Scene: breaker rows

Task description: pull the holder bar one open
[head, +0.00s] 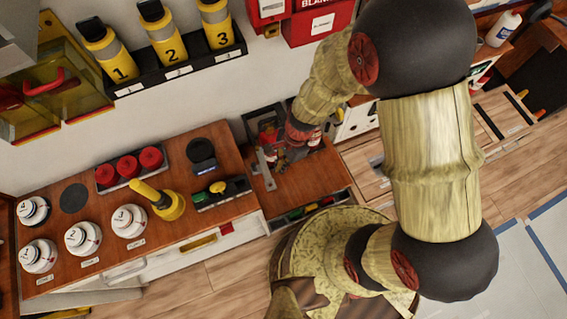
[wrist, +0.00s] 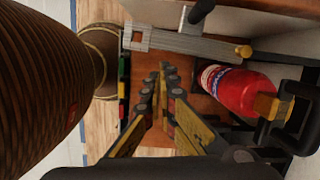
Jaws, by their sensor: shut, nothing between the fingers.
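A grey metal bar (wrist: 190,43) with a square loop at one end and a brass-coloured end at the other shows in the wrist view. I take it to be the holder bar. It also shows in the head view (head: 265,168), at the left of the holder area. A red bottle (wrist: 240,90) with a white label stands beside it in a black holder frame (wrist: 300,90). My gripper (wrist: 161,76) is shut and empty, its fingertips below the bar in the picture and apart from it. In the head view my gripper (head: 291,155) partly hides the bottle and holder.
A wooden counter (head: 230,160) with a black-and-yellow tool, a yellow plunger-like tool (head: 160,200) and white round dials lies at left. Numbered yellow canisters (head: 165,38) hang on the wall above.

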